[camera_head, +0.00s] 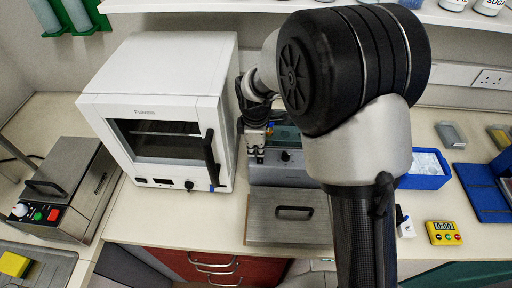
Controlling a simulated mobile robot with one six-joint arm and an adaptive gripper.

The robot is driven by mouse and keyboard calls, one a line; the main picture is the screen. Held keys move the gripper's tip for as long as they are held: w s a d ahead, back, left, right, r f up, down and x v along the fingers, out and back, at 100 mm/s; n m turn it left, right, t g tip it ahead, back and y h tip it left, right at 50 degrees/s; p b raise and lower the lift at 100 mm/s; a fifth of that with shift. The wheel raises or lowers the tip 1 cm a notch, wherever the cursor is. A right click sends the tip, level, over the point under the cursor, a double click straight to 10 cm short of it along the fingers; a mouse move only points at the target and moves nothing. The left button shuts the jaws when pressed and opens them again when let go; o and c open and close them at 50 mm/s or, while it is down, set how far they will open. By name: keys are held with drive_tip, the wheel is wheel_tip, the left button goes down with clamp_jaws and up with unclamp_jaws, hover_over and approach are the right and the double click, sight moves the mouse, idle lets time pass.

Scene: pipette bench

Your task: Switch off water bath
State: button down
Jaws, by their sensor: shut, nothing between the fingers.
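Which unit is the water bath is not certain from this view. A low grey metal unit (270,174) with a dark round knob (285,156) on its front stands right of the white oven, partly hidden by my arm. A flat steel lid (290,229) with a dark handle lies in front of it. At the far left, a steel box (65,190) with a lid handle has a green button (37,216), a red button (53,215) and a pale knob (20,210). My gripper (256,158) is shut and empty, just left of the dark knob; contact cannot be told.
The white oven (165,75) with a dark door handle stands close left of my gripper. A blue tray (428,181), a yellow timer (443,233) and a blue rack (480,196) are at the right. A shelf (260,8) runs above. Bare bench lies before the oven.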

drive_tip(key=shift+w+f, duration=0.1)
drive_tip(key=shift+f, duration=0.25)
drive_tip(key=shift+s, duration=0.25)
drive_tip(key=shift+s+r, duration=0.1)
drive_tip(key=shift+s, duration=0.45)
drive_tip(key=shift+r, duration=0.1)
drive_tip(key=shift+a+r+p, duration=0.1)
drive_tip(key=shift+r+p, duration=0.2)
drive_tip(key=shift+p, duration=0.1)
wheel_tip(320, 180, up, 13)
drive_tip(key=s+p, duration=0.1)
drive_tip(key=p, duration=0.3)
drive_tip(key=shift+s, duration=0.3)
